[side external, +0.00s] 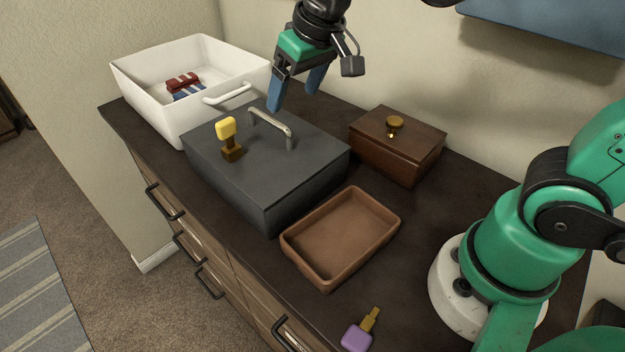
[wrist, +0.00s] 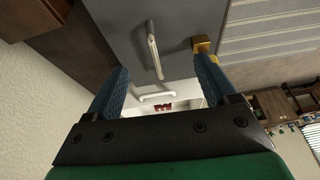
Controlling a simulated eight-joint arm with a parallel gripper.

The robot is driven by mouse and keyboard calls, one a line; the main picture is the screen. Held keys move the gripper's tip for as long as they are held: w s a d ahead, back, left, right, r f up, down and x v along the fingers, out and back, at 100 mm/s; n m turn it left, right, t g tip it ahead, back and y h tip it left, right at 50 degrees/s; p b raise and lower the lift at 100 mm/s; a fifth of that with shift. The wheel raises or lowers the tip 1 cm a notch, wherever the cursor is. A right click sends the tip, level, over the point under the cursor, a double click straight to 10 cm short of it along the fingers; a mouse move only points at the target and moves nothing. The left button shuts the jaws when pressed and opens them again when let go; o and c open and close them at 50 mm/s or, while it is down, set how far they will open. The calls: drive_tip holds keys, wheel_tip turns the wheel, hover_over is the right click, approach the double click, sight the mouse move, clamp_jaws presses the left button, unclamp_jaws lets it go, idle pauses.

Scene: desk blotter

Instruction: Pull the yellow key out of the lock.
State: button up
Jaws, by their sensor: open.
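The yellow key (side external: 227,130) stands upright in a brown lock (side external: 232,153) on top of a dark grey box (side external: 210,168), near the box's left side. In the wrist view the yellow key (wrist: 202,44) shows at the upper right, beside the right finger and partly hidden by it. My gripper (side external: 294,98) is open and empty, above the back of the grey box and behind its metal handle (side external: 270,127). It is apart from the key, up and to the right of it. In the wrist view my gripper (wrist: 163,80) has its two blue fingers wide apart.
A white bin (side external: 150,100) with red and blue items stands at the back left. A wooden box (side external: 395,150) with a knob stands right of the grey box. A brown tray (side external: 340,238) lies in front, and a purple key (side external: 357,335) lies near the front edge.

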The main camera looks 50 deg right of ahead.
sight(225, 120)
drive_tip(key=w+a+g, duration=0.1)
drive_tip(key=w+a, duration=0.1)
drive_tip(key=w+a+f+g, duration=0.1)
drive_tip(key=w+a, duration=0.1)
drive_tip(key=w, duration=0.1)
drive_tip(key=w+a+g, duration=0.2)
drive_tip(key=w, duration=0.1)
drive_tip(key=shift+a+f, duration=0.3)
drive_tip(key=shift+f, duration=0.1)
drive_tip(key=shift+w+a+f, duration=0.15)
drive_tip(key=shift+f, duration=2.85)
clamp_jaws()
drive_tip(key=shift+r, duration=3.35)
drive_tip(key=shift+r, duration=0.1)
drive_tip(key=shift+r, duration=1.4)
